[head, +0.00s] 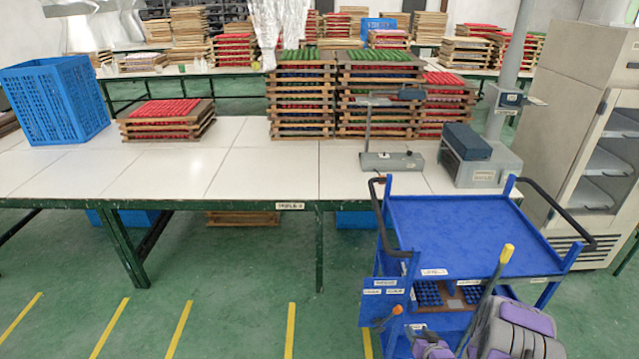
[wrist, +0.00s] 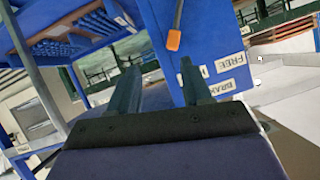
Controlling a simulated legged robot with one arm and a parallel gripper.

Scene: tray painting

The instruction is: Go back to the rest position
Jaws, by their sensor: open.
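My gripper (wrist: 158,88) shows in the wrist view with its two dark fingers apart and nothing between them. In the head view only grey and purple parts of my arm show at the bottom right, and the fingers cannot be made out. A blue cart (head: 470,235) stands in front of the arm, with trays on its lower shelf (head: 450,293). A blue side panel with labels (head: 385,300) hangs on its left.
A long white table (head: 260,170) runs behind the cart, carrying stacks of wooden trays (head: 300,95), a blue crate (head: 60,100) and a scale-like device (head: 392,160). A beige cabinet (head: 570,120) stands at the right. The green floor (head: 230,290) at front left is clear.

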